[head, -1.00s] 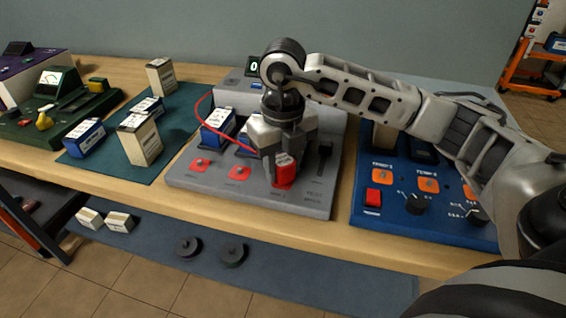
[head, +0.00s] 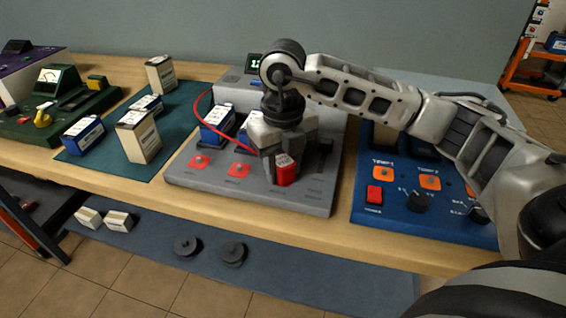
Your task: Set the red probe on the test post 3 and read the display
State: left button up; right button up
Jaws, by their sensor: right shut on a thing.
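My right gripper (head: 284,160) is shut on the red probe (head: 286,172) and holds it upright over the right part of the grey tester (head: 215,194). The probe's tip is low at the tester's top face; the post under it is hidden, so I cannot tell its number. A red lead (head: 199,103) curves from the tester's back left toward the gripper. Two red test posts show, at the left (head: 199,162) and in the middle (head: 238,170). My left gripper is not in view.
Blue batteries (head: 215,124) stand in the tester. White-and-tan boxes (head: 139,136) and a blue one (head: 83,134) stand on the teal mat at left. A blue panel with knobs (head: 418,201) is close at right. A green meter (head: 63,103) stands at far left.

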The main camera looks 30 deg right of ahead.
jog(key=shift+f, duration=0.2)
jog(key=o, duration=0.8)
